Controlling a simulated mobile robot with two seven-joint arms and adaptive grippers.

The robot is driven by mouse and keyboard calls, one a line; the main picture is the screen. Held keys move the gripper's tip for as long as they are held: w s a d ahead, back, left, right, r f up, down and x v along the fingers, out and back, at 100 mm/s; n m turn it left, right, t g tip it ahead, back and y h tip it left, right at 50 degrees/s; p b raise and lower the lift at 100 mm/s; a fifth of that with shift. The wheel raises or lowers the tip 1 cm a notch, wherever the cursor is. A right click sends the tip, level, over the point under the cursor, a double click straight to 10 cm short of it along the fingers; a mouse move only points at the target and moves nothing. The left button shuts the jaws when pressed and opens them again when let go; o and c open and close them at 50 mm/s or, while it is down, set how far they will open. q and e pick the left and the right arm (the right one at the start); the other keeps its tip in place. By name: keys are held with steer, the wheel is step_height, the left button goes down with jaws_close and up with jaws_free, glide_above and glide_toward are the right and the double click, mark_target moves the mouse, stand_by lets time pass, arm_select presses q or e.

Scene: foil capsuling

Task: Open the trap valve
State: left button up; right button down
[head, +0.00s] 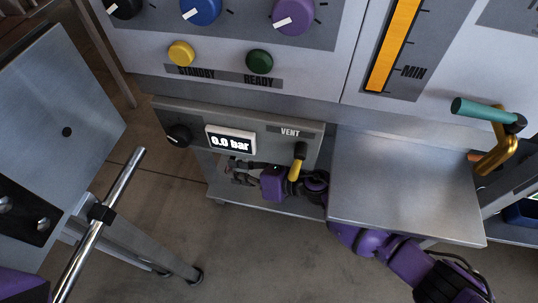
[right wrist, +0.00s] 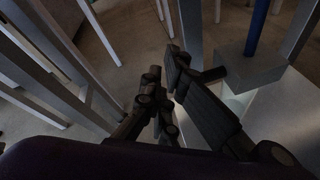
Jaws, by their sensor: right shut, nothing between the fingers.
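No part labelled as a trap valve shows, and I cannot tell which part it is. A yellow lever (head: 294,170) with a black top hangs under the VENT label on the front panel (head: 230,120). My right gripper (head: 236,172) is below the panel, left of this lever, partly hidden by the panel's lower edge. In the right wrist view, my right gripper (right wrist: 166,64) is shut and empty. A blue rod (right wrist: 258,25) stands on a grey block (right wrist: 250,72) beyond its fingers, apart from them. My left gripper is out of view.
A metal shelf (head: 400,185) covers part of my right arm. A crank with a green handle (head: 485,110) is at the right. The display (head: 231,140) reads 0.0 bar beside a black knob (head: 178,136). Metal legs (right wrist: 195,25) stand close around the gripper.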

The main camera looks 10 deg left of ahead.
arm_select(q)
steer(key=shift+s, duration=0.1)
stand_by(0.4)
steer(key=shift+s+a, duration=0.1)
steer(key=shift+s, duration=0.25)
arm_select(e)
steer(key=s+d, duration=0.2)
steer(key=d, duration=1.1)
steer(key=shift+r, duration=0.2)
